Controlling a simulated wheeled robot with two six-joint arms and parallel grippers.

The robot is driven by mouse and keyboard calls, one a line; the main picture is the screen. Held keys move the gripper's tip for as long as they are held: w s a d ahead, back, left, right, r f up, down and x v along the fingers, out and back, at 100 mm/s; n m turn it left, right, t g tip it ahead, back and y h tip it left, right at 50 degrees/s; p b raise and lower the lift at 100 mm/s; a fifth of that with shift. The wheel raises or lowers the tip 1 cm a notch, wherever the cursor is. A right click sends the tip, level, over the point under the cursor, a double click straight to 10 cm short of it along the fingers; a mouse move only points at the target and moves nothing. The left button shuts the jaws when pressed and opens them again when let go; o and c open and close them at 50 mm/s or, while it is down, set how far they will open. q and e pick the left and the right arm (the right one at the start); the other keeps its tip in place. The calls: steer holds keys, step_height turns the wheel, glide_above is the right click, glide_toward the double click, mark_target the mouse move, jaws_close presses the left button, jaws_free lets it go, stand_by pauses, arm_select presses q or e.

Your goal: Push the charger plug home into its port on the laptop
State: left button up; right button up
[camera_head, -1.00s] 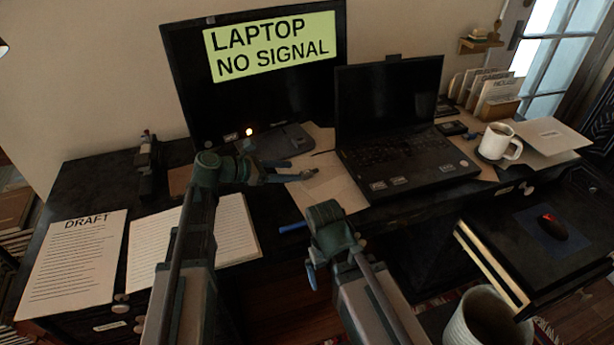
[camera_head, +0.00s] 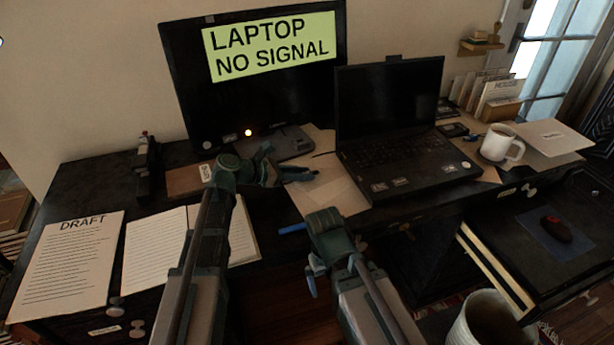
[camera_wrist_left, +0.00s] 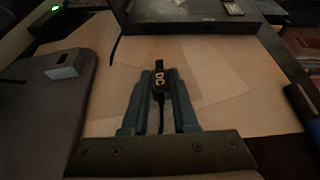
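The black laptop (camera_head: 405,165) stands open on the desk with a dark screen; its edge (camera_wrist_left: 185,24) shows at the top of the left wrist view. The port itself cannot be made out. My left gripper (camera_head: 308,174) is over the brown paper left of the laptop. In the left wrist view its fingers are shut on the black charger plug (camera_wrist_left: 159,82), marked DC. The plug's tip points at the laptop edge with a gap between, and its cable runs back between the fingers. My right gripper (camera_head: 302,256) is open and empty before the desk's front edge.
A monitor (camera_head: 255,85) reading "LAPTOP NO SIGNAL" stands behind. Brown paper (camera_head: 340,190) between plug and laptop is clear.

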arm_select(q)
jaws_close()
steer(key=shift+r, duration=0.1)
